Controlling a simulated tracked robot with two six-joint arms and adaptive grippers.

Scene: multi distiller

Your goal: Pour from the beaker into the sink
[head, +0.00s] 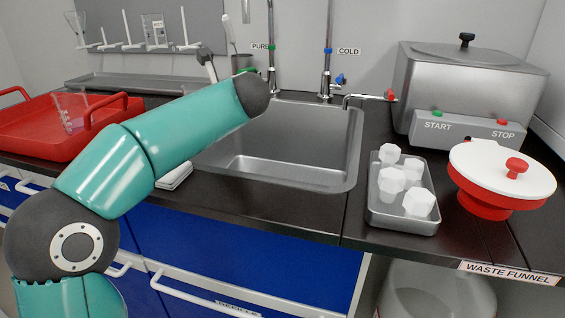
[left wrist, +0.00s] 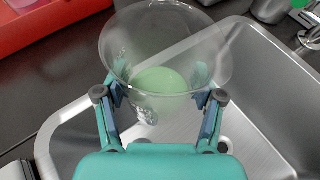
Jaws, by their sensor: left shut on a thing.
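My left gripper (left wrist: 160,98) is shut on a clear beaker (left wrist: 165,45) in the left wrist view. The fingers clasp it from both sides. Pale green liquid (left wrist: 160,80) shows low inside the beaker. I cannot tell how far the beaker is tilted. The steel sink (left wrist: 265,105) lies below and to the right of it, and the beaker appears over the sink's rim area. In the head view, the sink (head: 320,135) is in the middle. My left arm reaches across its left side and hides the gripper and beaker. My right gripper is not in view.
A red tray (head: 20,125) is at the left. Two taps (head: 328,72) stand behind the sink. Right of the sink are a metal tray (head: 405,222) with several white pieces, a waste funnel (head: 495,165) and a steel bath (head: 465,85). The sink basin looks clear.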

